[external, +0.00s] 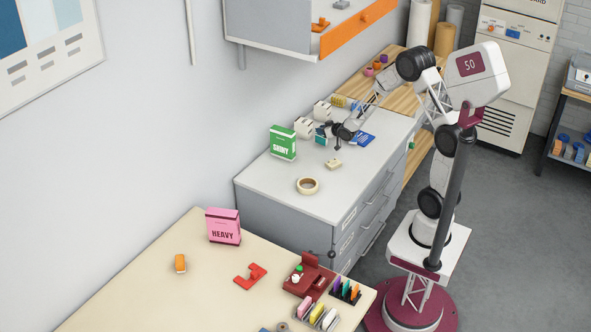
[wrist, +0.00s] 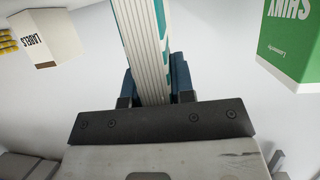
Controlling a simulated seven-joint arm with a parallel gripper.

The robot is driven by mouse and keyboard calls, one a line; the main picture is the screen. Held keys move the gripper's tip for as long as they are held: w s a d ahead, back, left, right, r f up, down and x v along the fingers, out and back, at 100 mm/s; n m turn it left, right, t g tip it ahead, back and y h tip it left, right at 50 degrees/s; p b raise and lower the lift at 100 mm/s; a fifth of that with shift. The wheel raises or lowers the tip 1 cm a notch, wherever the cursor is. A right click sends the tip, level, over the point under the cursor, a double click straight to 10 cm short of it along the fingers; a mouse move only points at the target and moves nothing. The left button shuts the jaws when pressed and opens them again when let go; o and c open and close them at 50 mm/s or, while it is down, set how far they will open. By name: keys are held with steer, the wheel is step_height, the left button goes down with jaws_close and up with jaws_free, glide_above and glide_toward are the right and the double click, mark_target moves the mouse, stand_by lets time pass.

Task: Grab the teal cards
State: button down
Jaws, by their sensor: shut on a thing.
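The teal cards (wrist: 146,48) show in the wrist view as an edge-on stack of white layers with teal marks. They stand between the two dark fingers of my gripper (wrist: 153,84), which is shut on them. In the external view the teal cards (external: 320,135) are a small teal patch at the left of my gripper (external: 332,130), above the grey cabinet near the wall. The far end of the stack runs out of the wrist view, and I cannot tell whether it touches the cabinet top.
A green SHINY box (external: 283,143) stands close by; it is at the right in the wrist view (wrist: 290,45). A blue pack (external: 364,139), a small beige block (external: 333,163) and a tape roll (external: 307,186) lie on the cabinet (external: 270,182).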

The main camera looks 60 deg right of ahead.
step_height(320, 180, up, 2)
steer(key=shift+s+r, duration=0.1)
steer(key=shift+s, duration=0.05)
steer(key=s+a+r, duration=0.1)
steer(key=s+a, duration=0.3)
steer(key=s, duration=1.1)
steer(key=shift+a, duration=0.15)
steer(key=shift+r, duration=0.1)
